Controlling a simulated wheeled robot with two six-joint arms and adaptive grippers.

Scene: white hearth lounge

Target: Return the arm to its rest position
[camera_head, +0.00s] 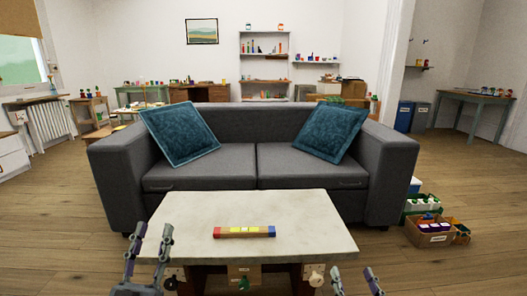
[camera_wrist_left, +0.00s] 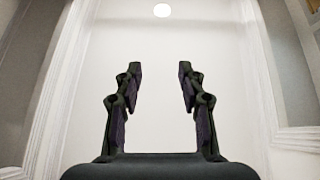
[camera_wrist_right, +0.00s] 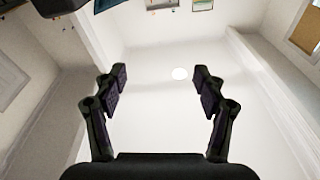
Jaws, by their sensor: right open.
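My left gripper (camera_head: 151,244) is open and empty at the bottom left of the head view, in front of the coffee table's left corner. In the left wrist view my left gripper (camera_wrist_left: 160,88) shows its two fingers apart, with a pale wall or ceiling behind. My right gripper (camera_head: 354,281) is at the bottom edge of the head view, partly cut off, by the table's right front corner. In the right wrist view my right gripper (camera_wrist_right: 159,85) has its fingers wide apart with nothing between them.
A pale-topped coffee table (camera_head: 290,210) stands close in front, with a red, yellow and blue bar (camera_head: 244,232) on it. A grey sofa (camera_head: 300,165) with two blue cushions stands behind. Crates (camera_head: 431,232) sit on the floor at right. The floor at left (camera_head: 50,215) is clear.

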